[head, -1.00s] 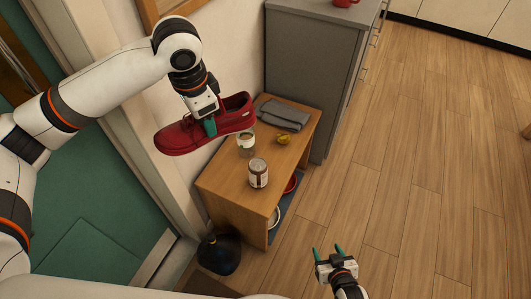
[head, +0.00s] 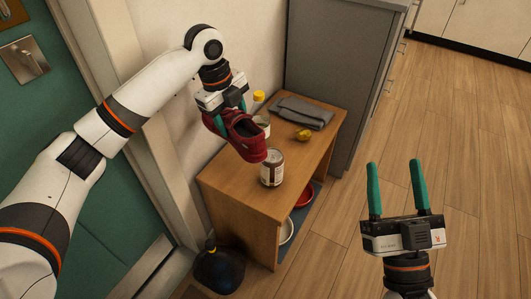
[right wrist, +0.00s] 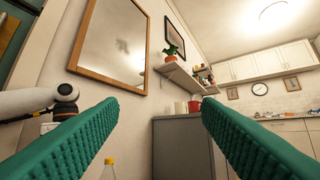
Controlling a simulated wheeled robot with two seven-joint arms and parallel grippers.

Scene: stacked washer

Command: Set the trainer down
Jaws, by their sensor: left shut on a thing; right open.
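The red trainer (head: 243,137) hangs from my left gripper (head: 228,112) in the head view, toe pointing toward the lower right. My left gripper is shut on it, with green fingers at its heel end. The trainer appears over the wooden shelf unit (head: 232,187); whether it touches the top cannot be told. Its toe overlaps the view close to a brown-and-white jar (head: 272,167). My right gripper (head: 395,188) is open and empty over the floor; its two green fingers also show in the right wrist view (right wrist: 160,125).
The shelf top also holds a glass jar (head: 263,124), a yellow-capped bottle (head: 258,97), a yellow item (head: 303,134) and a folded grey cloth (head: 302,112). Bowls, one red (head: 304,194), sit below. A dark round bottle (head: 219,267) stands on the floor. The shelf's front left top is clear.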

